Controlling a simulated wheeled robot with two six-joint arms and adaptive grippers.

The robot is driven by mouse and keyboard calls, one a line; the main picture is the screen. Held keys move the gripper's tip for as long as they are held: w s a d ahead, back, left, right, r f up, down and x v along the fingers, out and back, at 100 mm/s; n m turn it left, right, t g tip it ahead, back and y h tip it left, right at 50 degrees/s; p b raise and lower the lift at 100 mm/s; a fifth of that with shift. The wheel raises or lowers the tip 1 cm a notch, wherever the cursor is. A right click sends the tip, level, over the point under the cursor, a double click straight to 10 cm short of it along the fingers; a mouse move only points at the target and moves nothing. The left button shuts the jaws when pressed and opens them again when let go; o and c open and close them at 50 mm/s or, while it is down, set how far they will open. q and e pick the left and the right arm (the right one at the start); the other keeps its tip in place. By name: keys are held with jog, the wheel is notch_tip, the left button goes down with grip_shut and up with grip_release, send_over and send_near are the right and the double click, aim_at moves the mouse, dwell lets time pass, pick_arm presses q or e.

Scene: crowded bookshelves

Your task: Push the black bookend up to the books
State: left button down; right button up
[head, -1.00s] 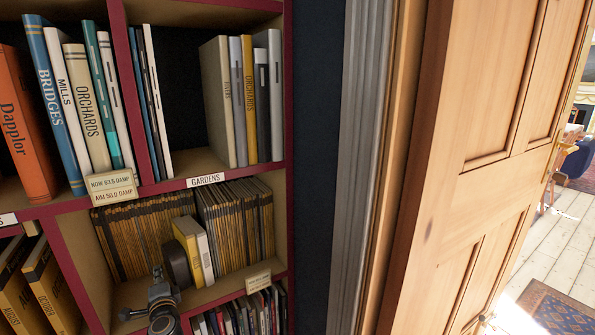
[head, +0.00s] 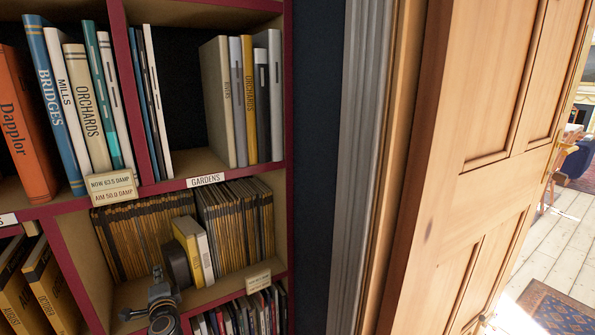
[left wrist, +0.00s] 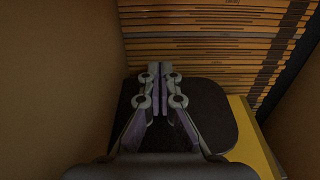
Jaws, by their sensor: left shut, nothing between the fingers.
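The black bookend (head: 177,266) stands in the lower compartment, just left of a yellow book (head: 194,250) and a white book (head: 207,257). In the left wrist view the bookend (left wrist: 215,118) is a dark, round-cornered plate behind my fingers, with the yellow book (left wrist: 252,140) along its right side. My left gripper (head: 157,273) is shut and empty, at the left side of the bookend. Its closed fingers also show in the left wrist view (left wrist: 159,72). I cannot tell whether they touch the bookend. My right gripper is not in view.
A row of thin tan magazines (head: 140,240) fills the back of this compartment. A divider (head: 80,258) bounds it on the left, and a small card (head: 258,279) sits at its front edge. Free shelf floor lies left of the bookend. A wooden door (head: 470,170) stands at the right.

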aim_at(171, 274)
pick_arm(q)
jog(key=shift+w+d, duration=0.2)
jog(key=shift+d, duration=0.1)
jog(key=shift+w+d+b, duration=0.25)
jog(key=shift+d+b, duration=0.15)
jog(key=shift+w+d, duration=0.1)
jog(key=shift+w+d+b, duration=0.35)
jog(key=shift+w+d, duration=0.05)
jog(key=shift+d, duration=0.3)
jog(key=shift+s+a+p, duration=0.15)
jog(key=shift+s+a, duration=0.2)
jog(key=shift+a, duration=0.2)
jog(key=shift+s+a+p, duration=0.15)
jog(key=shift+s+a, duration=0.2)
jog(key=shift+a, duration=0.2)
jog(key=p+v, duration=0.2)
jog(key=v, duration=1.3)
